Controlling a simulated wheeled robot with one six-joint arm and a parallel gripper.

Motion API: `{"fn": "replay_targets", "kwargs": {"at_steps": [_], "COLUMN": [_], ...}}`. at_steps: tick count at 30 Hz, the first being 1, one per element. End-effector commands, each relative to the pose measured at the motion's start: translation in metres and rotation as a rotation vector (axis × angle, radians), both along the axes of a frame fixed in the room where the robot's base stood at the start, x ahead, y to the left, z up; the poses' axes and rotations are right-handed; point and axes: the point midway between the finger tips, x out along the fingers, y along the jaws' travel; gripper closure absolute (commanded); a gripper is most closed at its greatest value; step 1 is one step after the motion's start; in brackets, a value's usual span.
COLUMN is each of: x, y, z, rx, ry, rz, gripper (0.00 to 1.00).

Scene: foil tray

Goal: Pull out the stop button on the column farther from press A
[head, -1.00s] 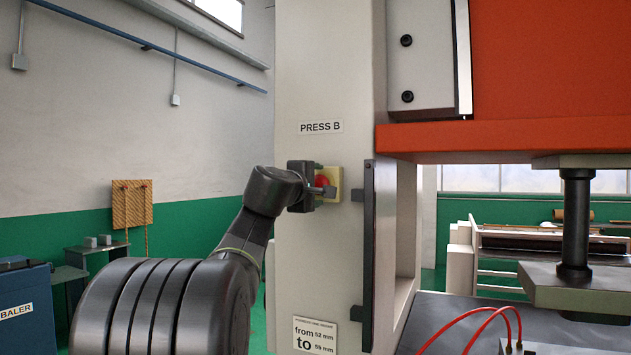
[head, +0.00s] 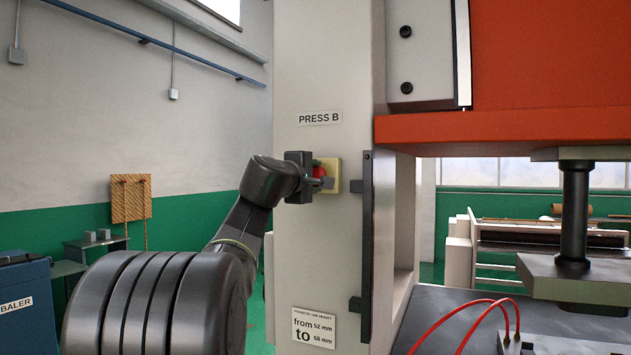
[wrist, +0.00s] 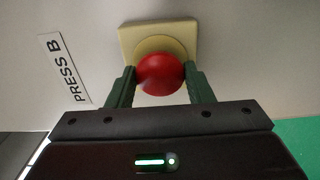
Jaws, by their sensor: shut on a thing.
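The red stop button (head: 319,171) sits on a yellow plate (head: 335,176) on the white column (head: 330,230) labelled PRESS B. In the wrist view the round red button (wrist: 160,74) stands in front of its yellow plate (wrist: 130,38). My gripper (head: 320,177) reaches in from the left of the column. Its two green fingers (wrist: 162,82) are shut on the button, one on each side. Part of the button is hidden by a finger in the head view. Press A's label is not in view.
An orange press body (head: 545,75) and a dark vertical rail (head: 367,245) are to the right of the button. Red hoses (head: 470,312) curve over the press bed. A blue baler (head: 28,305) stands at lower left. Free space lies left of the column.

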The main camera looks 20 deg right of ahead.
Motion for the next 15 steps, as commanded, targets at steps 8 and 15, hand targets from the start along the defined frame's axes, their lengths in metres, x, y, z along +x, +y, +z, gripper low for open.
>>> {"fn": "replay_targets", "kwargs": {"at_steps": [8,15], "x": [0.0001,0.0001], "y": [-0.0002,-0.0002], "z": [-0.0025,-0.0017], "rx": [0.004,0.002], "ry": [0.005,0.003], "rz": [-0.002,-0.002], "gripper": [0.4,0.31]}}
